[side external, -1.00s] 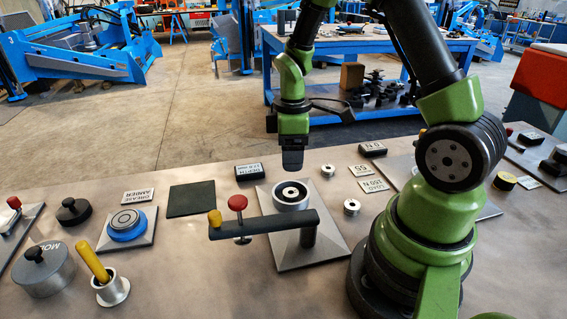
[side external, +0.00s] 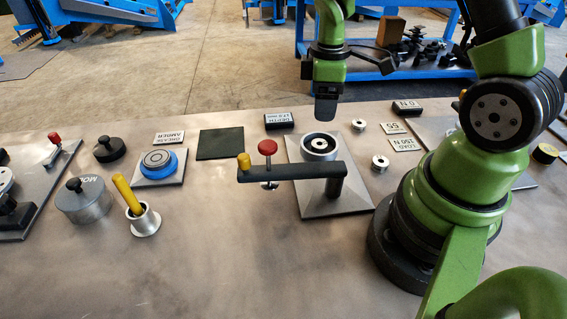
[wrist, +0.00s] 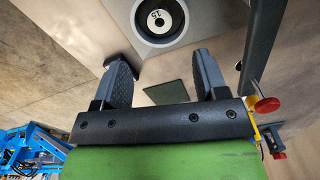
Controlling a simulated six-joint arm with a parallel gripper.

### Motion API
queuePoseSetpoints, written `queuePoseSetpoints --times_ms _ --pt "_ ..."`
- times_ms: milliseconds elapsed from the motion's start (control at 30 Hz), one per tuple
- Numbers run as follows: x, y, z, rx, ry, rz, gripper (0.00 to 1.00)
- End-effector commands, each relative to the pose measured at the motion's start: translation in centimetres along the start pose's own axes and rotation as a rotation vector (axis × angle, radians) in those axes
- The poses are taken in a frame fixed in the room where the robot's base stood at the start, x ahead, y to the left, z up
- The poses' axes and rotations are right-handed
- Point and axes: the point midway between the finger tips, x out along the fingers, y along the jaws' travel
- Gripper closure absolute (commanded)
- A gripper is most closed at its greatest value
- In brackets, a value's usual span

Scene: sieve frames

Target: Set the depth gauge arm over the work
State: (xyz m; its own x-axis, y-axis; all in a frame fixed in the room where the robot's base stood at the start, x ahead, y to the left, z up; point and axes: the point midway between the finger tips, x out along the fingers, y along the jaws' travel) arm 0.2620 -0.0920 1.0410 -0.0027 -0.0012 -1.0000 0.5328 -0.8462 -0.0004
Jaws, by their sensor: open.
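The depth gauge arm (side external: 295,173) is a dark horizontal bar on a short post on a grey plate (side external: 338,206). Its free end points left and carries a red knob (side external: 267,147) on a pin and a yellow knob (side external: 244,161). The work, a round metal ring cup (side external: 303,150), stands on the plate behind the bar; the bar passes in front of it, with the pin well to its left. My gripper (side external: 326,106) hangs above the cup, apart from it. In the wrist view my gripper (wrist: 162,62) is open and empty, with the gauge arm (wrist: 261,42) at right.
A dark square pad (side external: 221,143) and a blue round fixture (side external: 158,163) lie left of the plate. A lidded metal pot (side external: 84,203) and a cup with a yellow handle (side external: 145,220) stand further left. Small metal rings (side external: 380,162) lie right. The front bench is clear.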

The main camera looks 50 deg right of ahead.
Motion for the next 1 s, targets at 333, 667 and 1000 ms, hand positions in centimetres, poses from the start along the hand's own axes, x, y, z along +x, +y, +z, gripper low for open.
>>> queuePoseSetpoints --times_ms 333,667,1000 --pt "0.0 0.0 0.0 0.000 0.000 0.000 0.34" --pt "-2.0 -2.8 -4.8 -0.134 0.005 0.006 0.52" --pt "-7.4 -13.3 -12.7 -0.414 0.006 0.003 0.52"
